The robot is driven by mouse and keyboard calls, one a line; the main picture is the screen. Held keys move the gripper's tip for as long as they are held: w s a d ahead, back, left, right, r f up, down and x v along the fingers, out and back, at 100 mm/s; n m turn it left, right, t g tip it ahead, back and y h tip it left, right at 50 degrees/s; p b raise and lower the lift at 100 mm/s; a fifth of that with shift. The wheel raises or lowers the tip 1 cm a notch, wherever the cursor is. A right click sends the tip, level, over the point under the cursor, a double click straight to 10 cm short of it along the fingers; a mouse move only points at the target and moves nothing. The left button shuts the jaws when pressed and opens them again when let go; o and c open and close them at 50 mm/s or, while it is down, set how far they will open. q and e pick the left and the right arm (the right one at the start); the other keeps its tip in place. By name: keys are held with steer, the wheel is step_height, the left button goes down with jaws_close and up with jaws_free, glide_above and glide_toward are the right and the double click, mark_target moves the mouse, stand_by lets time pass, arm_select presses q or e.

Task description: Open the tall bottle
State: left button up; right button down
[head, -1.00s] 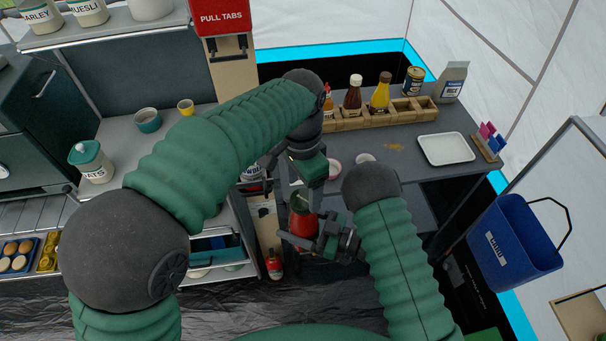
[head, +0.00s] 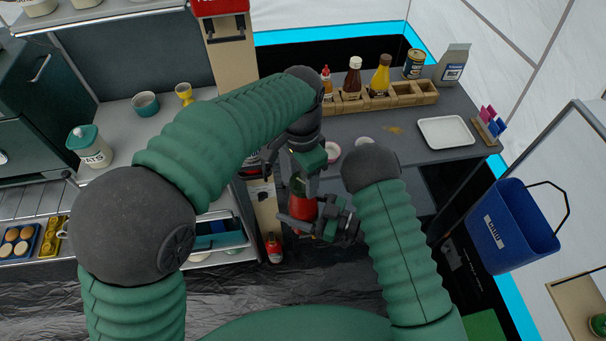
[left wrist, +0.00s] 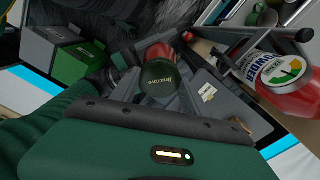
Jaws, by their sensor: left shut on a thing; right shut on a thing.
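The tall bottle, red with a dark green cap, is held in the air in front of the counter. My right gripper (head: 310,222) is shut on its red body (head: 303,207). My left gripper (head: 304,182) comes down from above and is shut at the bottle's cap (head: 298,184). In the left wrist view the round dark cap (left wrist: 157,84) with pale lettering faces the camera, and some red body (left wrist: 160,53) shows behind it. The cap appears to be on the bottle; fingers partly hide the join.
A wooden rack (head: 413,98) with sauce bottles, a white tray (head: 446,132) and a can (head: 414,64) stand on the right counter. A blue bucket (head: 512,228) hangs at right.

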mark_target(302, 181)
arm_select(q)
steer(key=n, duration=0.5)
steer(key=shift+w+n, duration=0.1)
steer(key=shift+n, duration=0.2)
arm_select(e)
steer(key=shift+r, duration=0.1)
arm_select(q)
steer(key=shift+r, duration=0.1)
steer(key=shift+r, duration=0.1)
steer(key=shift+r, duration=1)
step_height(302, 181, up, 4)
steer(key=shift+f, duration=0.1)
arm_select(e)
steer(key=shift+r, duration=0.1)
